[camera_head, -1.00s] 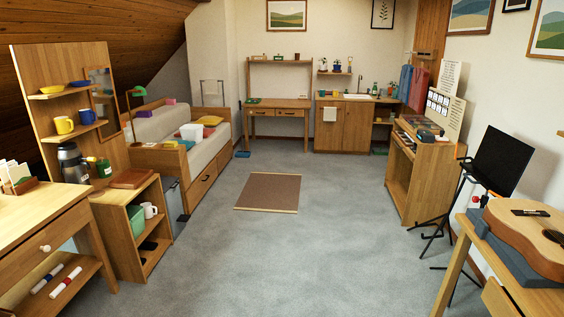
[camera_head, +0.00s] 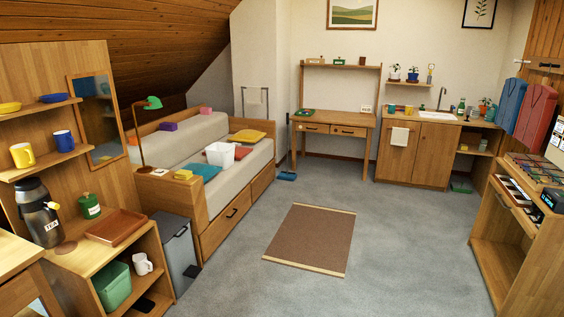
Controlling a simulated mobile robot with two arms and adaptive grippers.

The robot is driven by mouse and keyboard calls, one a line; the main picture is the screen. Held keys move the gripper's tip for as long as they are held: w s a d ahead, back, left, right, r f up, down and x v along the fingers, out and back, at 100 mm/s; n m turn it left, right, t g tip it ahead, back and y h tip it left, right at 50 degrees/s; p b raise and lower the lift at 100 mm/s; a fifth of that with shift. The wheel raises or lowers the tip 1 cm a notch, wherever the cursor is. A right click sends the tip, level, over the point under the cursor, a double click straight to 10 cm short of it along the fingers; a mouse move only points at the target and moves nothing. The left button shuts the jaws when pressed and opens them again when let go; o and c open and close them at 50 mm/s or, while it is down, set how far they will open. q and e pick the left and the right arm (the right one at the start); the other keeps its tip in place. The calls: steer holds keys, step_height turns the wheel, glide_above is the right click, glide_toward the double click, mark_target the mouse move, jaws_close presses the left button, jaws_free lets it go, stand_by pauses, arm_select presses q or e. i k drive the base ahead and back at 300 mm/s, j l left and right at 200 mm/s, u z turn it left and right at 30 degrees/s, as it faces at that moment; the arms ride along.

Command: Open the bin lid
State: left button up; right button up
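A grey bin (camera_head: 180,261) stands on the floor at the left, between the low wooden shelf unit and the daybed. Its dark lid (camera_head: 173,226) looks shut, lying flat across the top. The shelf unit hides part of the bin's left side. Neither of my grippers is in view.
The low shelf unit (camera_head: 146,254) holds a brown tray (camera_head: 115,228), a green tub (camera_head: 112,285) and a white mug (camera_head: 142,264). The daybed (camera_head: 228,219) stands behind the bin. A brown rug (camera_head: 310,240) lies on the grey carpet, with clear floor around it.

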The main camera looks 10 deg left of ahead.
mark_target(168, 224)
steer(key=i+u, duration=0.2)
steer(key=i, duration=0.35)
steer(key=i+u, duration=0.2)
steer(key=i, duration=0.3)
steer(key=i+u, duration=0.2)
steer(key=i, duration=0.35)
steer(key=i+l+u, duration=0.2)
steer(key=i, duration=0.3)
